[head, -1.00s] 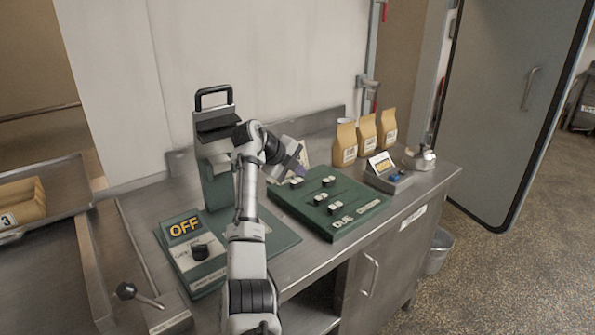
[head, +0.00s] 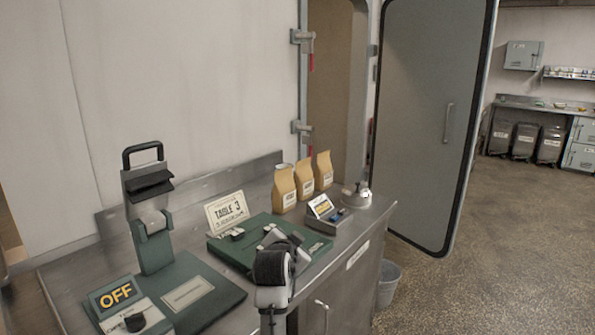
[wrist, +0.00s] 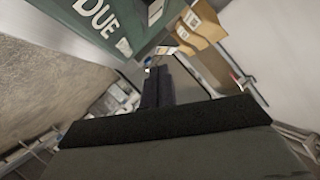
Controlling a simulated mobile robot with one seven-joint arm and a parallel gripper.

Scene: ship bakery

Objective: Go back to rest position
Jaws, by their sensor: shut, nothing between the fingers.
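My gripper shows in the wrist view (wrist: 158,74) as two dark fingers lying together, with nothing between them. In the head view my arm is folded short in front of the green board (head: 232,256), and the fingers cannot be made out behind its links. The green board, marked DUE, also shows in the wrist view (wrist: 112,22), near the top left and apart from the fingers. I cannot tell how high the fingers are above the counter.
A steel counter (head: 345,238) holds a green press (head: 152,240) with an OFF sign (head: 115,294), a TABLE 3 card (head: 227,211), several paper bags (head: 284,190), a small display (head: 322,207) and a metal pot (head: 357,195). A bucket (head: 388,284) stands beside it. Floor at right is clear.

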